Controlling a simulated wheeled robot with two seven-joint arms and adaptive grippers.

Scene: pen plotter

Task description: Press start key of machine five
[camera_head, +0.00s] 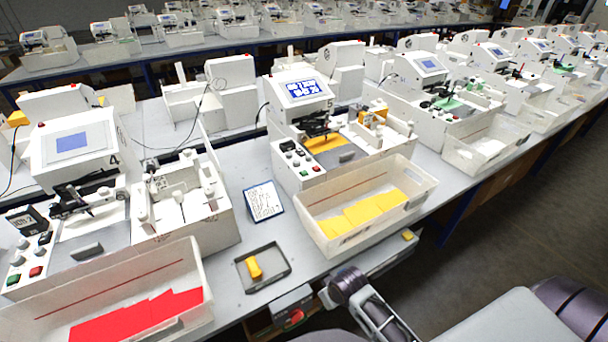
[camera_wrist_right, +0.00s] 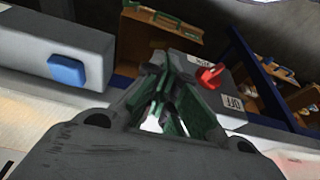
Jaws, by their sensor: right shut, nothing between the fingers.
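Machine five (camera_head: 299,92), a white plotter marked 5, stands at centre in the head view with its blue-and-white screen lit. Its key panel (camera_head: 294,160) is on the left front, with several small knobs and keys; a dark greenish key (camera_head: 304,174) and a red key (camera_head: 317,168) sit at its front edge. Which one is the start key cannot be read. My right gripper (camera_wrist_right: 172,100) shows in the right wrist view, shut and empty, close to a red rotary switch (camera_wrist_right: 209,76) on a grey box with an OFF label. My left gripper is not in view.
A white bin (camera_head: 412,180) with yellow sheets stands before machine five. A small dark tray (camera_head: 283,283) with a yellow block and a blue-framed card (camera_head: 263,201) lie left of it. Machine four (camera_head: 72,142) is at left. A blue button (camera_wrist_right: 67,70) shows in the wrist view.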

